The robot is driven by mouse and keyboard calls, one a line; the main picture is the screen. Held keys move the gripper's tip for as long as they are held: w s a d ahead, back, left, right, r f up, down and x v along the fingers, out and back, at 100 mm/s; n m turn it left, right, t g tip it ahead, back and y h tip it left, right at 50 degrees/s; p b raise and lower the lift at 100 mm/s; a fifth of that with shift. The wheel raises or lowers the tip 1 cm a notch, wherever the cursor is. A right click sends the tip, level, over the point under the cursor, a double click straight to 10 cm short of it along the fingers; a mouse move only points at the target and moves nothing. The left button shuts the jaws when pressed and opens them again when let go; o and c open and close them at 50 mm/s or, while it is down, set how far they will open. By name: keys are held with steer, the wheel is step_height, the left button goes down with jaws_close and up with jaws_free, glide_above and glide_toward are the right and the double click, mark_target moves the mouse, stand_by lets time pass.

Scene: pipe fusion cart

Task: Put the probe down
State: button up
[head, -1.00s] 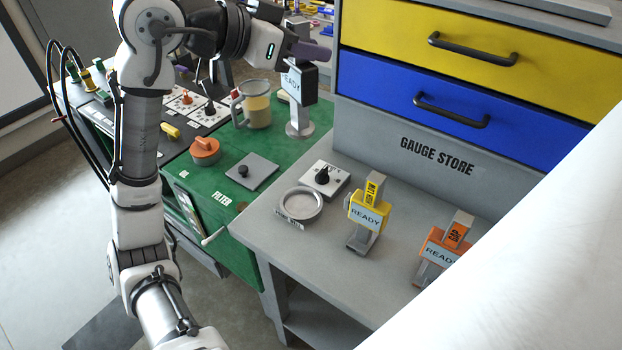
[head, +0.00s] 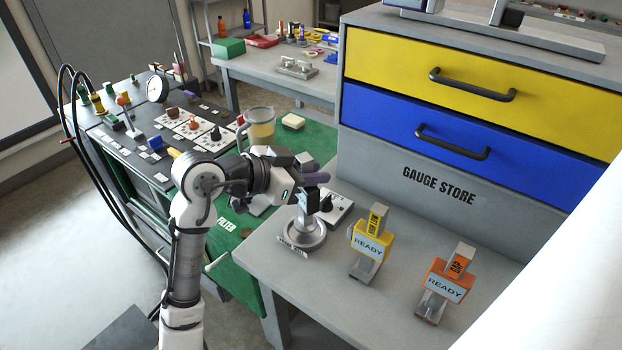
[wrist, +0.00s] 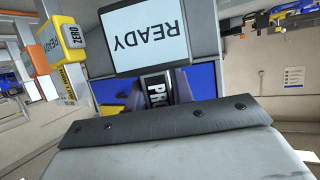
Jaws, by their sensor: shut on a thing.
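My gripper (head: 318,179) is shut on the black probe, holding it upright by its top. In the head view the probe (head: 306,203) hangs below the purple fingers, with its grey foot over the round metal dish (head: 290,242) on the grey bench. The foot overlaps the inside of the dish; I cannot tell whether it touches the bottom. In the wrist view the probe's READY screen (wrist: 152,38) faces the camera, and its label, partly hidden, starts with "PRO".
A box with a black knob (head: 338,208) stands just behind the dish. The yellow gauge (head: 370,243) and orange gauge (head: 446,279) stand to the right. The gauge store drawers (head: 470,150) rise behind. The bench front between dish and gauges is clear.

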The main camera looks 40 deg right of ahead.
steer(key=shift+f, duration=1.2)
steer(key=shift+f, duration=0.15)
steer(key=o, duration=0.9)
steer(key=shift+o, duration=0.2)
steer(key=shift+r, duration=0.2)
